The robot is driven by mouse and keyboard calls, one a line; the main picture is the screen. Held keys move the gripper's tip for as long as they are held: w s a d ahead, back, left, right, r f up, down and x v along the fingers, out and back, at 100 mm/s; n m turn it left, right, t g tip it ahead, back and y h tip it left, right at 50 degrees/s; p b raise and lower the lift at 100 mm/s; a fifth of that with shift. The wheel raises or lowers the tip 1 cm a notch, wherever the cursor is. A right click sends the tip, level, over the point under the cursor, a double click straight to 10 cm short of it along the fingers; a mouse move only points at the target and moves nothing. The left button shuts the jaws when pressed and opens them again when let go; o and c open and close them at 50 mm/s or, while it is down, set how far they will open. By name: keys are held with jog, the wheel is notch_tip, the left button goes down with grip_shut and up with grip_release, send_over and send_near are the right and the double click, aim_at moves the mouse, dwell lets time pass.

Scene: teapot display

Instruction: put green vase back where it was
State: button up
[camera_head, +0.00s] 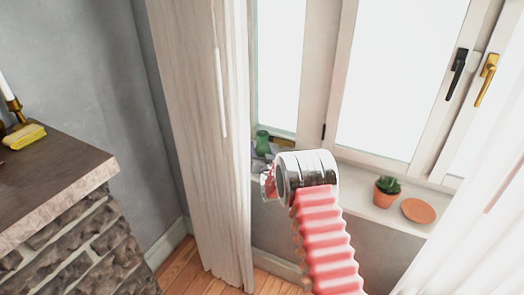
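A small green vase (262,142) shows at the left end of the windowsill (355,200), beside the curtain edge. My arm reaches in from the bottom, a pink-red ribbed section ending in a silver-white wrist. My gripper (266,175) is at the far left end of the wrist, just below the vase in the picture. Its fingers are small and mostly hidden by the wrist, so I cannot tell whether they are open or shut, or whether they touch the vase. The lower part of the vase is unclear.
A potted succulent (386,191) and a terracotta saucer (418,211) stand on the sill to the right. A pale curtain (205,130) hangs at the left. A stone mantel (70,165) holds a yellow object (24,136) and a candlestick (14,108). Bare sill lies left of the succulent.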

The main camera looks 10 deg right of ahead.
jog(key=shift+f, duration=0.2)
jog(key=shift+f, duration=0.1)
jog(key=o, duration=1.4)
jog(key=shift+s, duration=6)
